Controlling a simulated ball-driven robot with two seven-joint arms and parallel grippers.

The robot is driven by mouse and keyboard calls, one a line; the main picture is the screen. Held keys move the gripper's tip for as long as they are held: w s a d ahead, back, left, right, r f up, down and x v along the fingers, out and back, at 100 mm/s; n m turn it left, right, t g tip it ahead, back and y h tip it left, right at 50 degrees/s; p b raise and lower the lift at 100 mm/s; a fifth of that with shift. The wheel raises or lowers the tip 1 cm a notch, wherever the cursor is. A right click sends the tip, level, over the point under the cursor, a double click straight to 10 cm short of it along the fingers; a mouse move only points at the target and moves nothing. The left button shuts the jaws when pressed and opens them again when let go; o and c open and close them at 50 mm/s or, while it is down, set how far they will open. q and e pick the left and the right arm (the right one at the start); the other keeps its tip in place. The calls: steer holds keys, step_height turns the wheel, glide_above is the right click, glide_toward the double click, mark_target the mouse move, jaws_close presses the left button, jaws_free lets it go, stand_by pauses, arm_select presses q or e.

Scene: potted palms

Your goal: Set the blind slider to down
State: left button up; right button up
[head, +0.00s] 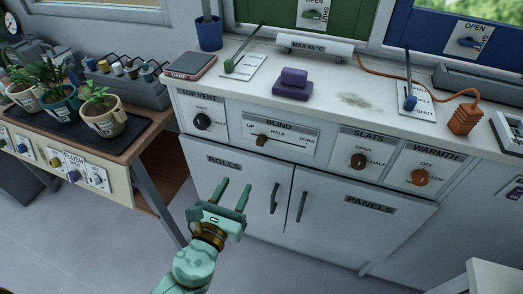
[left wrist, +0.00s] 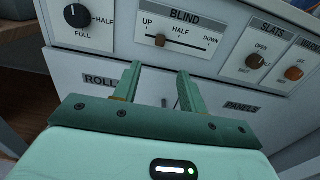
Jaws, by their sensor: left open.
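The blind slider is a brown knob (head: 262,140) in a slot on the white BLIND panel (head: 290,150) of the cabinet front. The panel reads UP at left, HALF in the middle and DOWN at right. The knob sits left of HALF, toward the UP end; it also shows in the left wrist view (left wrist: 160,40). My left gripper (head: 235,184) is open and empty, in front of the cabinet and below the slider, apart from it. In the left wrist view its fingers (left wrist: 160,70) point toward the BLIND panel, with the knob beyond the gap. My right gripper is not in view.
The TOP VENT dial (head: 202,121) is left of the slider; the SLATS dial (head: 359,161) and WARMTH dial (head: 419,177) are right. Door handles (head: 274,198) stick out below. A bench with potted palms (head: 97,112) stands at left. A purple block (head: 293,82) lies on the counter.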

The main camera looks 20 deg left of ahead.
mark_target(259, 143)
arm_select(q)
steer(key=w, duration=1.6)
steer(key=shift+d, duration=0.35)
jaws_close()
